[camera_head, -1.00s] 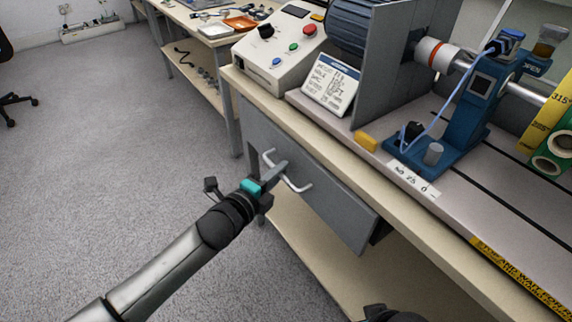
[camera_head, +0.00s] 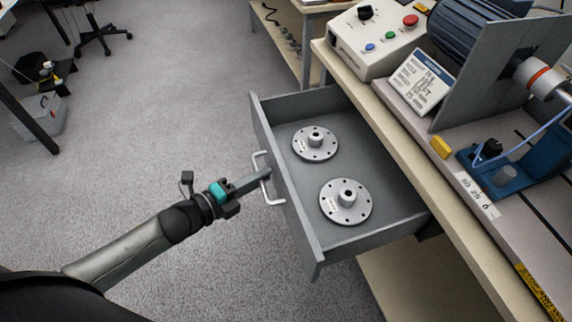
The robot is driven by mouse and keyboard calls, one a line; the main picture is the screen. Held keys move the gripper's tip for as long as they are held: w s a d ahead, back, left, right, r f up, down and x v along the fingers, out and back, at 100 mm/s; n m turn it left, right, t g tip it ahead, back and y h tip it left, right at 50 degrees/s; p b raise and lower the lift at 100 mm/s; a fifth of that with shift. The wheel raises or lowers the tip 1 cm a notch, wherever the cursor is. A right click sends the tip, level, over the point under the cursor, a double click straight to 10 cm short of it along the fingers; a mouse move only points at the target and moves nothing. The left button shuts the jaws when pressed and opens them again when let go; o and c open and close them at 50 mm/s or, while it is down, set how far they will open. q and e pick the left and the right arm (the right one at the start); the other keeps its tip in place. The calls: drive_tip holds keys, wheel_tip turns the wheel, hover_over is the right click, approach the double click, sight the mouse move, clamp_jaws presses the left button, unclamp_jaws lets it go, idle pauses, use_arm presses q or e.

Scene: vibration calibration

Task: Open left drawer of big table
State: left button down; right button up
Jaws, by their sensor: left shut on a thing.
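The grey drawer (camera_head: 298,214) of the big table (camera_head: 398,128) stands pulled well out from under the tabletop. Its white bar handle (camera_head: 263,190) is on the front panel, facing left. My left gripper (camera_head: 262,176) is shut on the handle near its middle. Two round metal flanges lie in the drawer: one toward the back (camera_head: 301,143) and one toward the front (camera_head: 334,209). My right gripper is not in view.
The tabletop holds a control box (camera_head: 373,38) with buttons, a sign card (camera_head: 417,83), a yellow block (camera_head: 441,147) and a blue stand (camera_head: 538,165). A lower shelf (camera_head: 400,285) is below. Open carpet lies left of the drawer. A grey case (camera_head: 38,117) is far left.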

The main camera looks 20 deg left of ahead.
use_arm(q)
drive_tip(key=shift+s+a, duration=0.55)
drive_tip(key=shift+a, duration=0.25)
drive_tip(key=shift+s+a, duration=0.55)
drive_tip(key=shift+a, duration=0.25)
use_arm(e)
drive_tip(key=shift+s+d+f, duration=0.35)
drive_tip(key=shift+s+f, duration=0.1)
use_arm(q)
drive_tip(key=c, duration=1.2)
unclamp_jaws()
drive_tip(key=shift+o, duration=0.2)
drive_tip(key=p+v, duration=0.4)
drive_tip(key=v, duration=1.1)
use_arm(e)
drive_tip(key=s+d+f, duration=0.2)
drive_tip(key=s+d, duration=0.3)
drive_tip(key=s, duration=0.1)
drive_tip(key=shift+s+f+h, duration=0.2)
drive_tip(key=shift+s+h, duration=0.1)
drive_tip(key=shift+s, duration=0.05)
